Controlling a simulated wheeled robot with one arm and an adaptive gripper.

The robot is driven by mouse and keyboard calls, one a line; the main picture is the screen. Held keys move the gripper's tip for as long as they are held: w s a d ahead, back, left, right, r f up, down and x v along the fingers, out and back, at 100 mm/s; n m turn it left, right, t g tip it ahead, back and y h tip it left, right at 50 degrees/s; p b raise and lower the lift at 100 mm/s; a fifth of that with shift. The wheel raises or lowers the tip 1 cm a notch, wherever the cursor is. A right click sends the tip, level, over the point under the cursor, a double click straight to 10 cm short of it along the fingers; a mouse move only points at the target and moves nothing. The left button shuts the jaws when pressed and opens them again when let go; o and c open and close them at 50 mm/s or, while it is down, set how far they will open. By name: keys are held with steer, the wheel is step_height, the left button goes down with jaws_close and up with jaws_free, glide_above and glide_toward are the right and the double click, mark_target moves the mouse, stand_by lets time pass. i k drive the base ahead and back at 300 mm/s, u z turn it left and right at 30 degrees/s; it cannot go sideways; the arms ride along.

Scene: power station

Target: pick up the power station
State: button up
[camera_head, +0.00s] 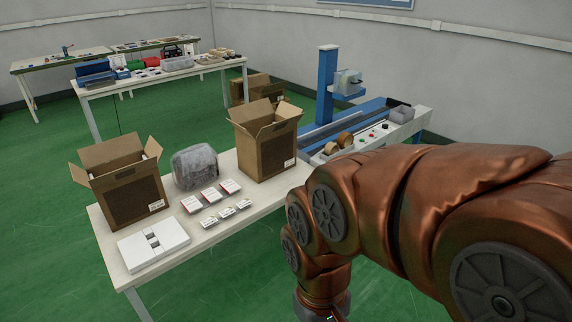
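I cannot tell for sure which thing is the power station. A red and black boxy item (172,51) sits on the far white table and is too small to make out. A grey, lumpy wrapped bundle (195,167) sits on the near white table between two open cardboard boxes. My copper-coloured arm fills the right side and bends down to the bottom edge, right of the near table. Only the end of its wrist shows there; my gripper's fingers are below the frame, so whether they are open or shut is hidden.
The near table (118,226) holds a left cardboard box (120,190), a right cardboard box (265,150), several small cartons and a flat white box (153,243). A blue machine (327,85) and conveyor stand behind. Green floor (45,180) is clear at left.

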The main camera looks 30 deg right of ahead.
mark_target(194, 167)
steer(key=z, duration=0.55)
steer(key=i, duration=2.3)
steer(key=u, duration=1.4)
steer(key=i, duration=0.55)
steer(key=u, duration=0.5)
